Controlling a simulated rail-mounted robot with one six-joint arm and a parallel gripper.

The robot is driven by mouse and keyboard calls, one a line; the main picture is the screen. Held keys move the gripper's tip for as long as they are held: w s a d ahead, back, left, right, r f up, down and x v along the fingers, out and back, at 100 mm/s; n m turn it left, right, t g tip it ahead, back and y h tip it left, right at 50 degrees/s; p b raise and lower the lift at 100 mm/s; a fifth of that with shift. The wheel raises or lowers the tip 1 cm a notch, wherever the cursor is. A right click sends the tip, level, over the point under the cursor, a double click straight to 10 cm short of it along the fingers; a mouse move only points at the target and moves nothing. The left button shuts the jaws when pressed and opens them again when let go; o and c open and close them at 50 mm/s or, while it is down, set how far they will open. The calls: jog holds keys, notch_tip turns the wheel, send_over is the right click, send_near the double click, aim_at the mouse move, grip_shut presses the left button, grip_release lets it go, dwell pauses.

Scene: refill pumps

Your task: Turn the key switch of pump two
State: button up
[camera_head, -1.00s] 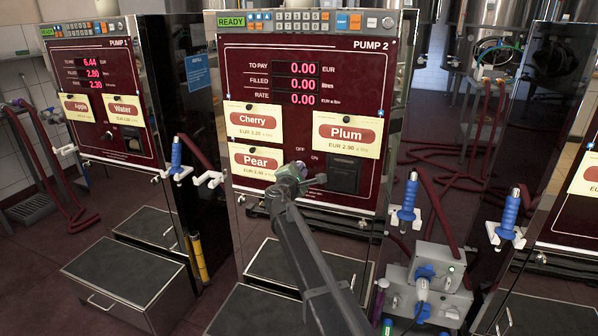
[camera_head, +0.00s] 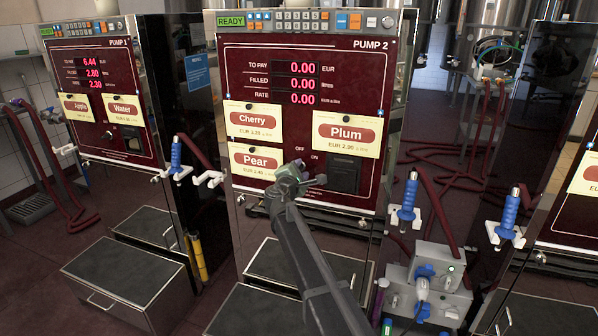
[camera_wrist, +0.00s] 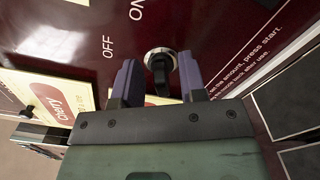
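Pump two (camera_head: 400,75) stands in the middle of the head view with a dark red panel. Its key switch shows in the wrist view as a silver round collar with a black key (camera_wrist: 160,80), near the OFF and ON labels. In the head view my gripper and arm hide the switch. My gripper (camera_wrist: 159,72) is open at the panel, with one purple finger on each side of the key. Gaps show between the key and both fingers. In the head view my gripper (camera_head: 305,172) is below the OFF and ON labels.
Cherry (camera_head: 253,120), Pear (camera_head: 256,161) and Plum (camera_head: 347,133) cards are on the panel around my gripper. A black recessed box (camera_head: 345,178) is just to its right. Blue-handled nozzles (camera_head: 409,197) hang beside the pump. Pump one (camera_head: 100,80) stands to the left.

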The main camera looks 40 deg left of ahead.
jog(key=v, duration=1)
jog(key=shift+s, duration=0.4)
jog(key=shift+d, duration=0.1)
jog(key=d+f+m+g+h, duration=0.3)
jog(key=d+f+m, duration=0.25)
jog(key=d, duration=0.65)
jog(key=d+f+m+g+h, duration=0.35)
jog(key=d+m, duration=0.25)
jog(key=d, duration=0.6)
jog(key=d+f+m+g+h, duration=0.35)
jog(key=d+f+m, duration=0.2)
jog(key=d, duration=0.55)
jog(key=s+d+f+m+g+y, duration=0.1)
jog(key=s+d+m+g, duration=0.15)
jog(key=d, duration=0.85)
jog(key=s+d+f+m+g+y, duration=0.15)
jog(key=s+d+m, duration=0.25)
jog(key=d, duration=0.7)
jog(key=s+d+m+g+y, duration=0.1)
jog(key=s+d+m+g, duration=0.25)
jog(key=d, duration=0.65)
notch_tip(320, 180, up, 18)
jog(key=d+p, duration=0.2)
jog(key=p, duration=1.6)
jog(key=shift+w+d+m, duration=0.25)
jog(key=shift+w+m, duration=0.05)
jog(key=shift+m, duration=0.1)
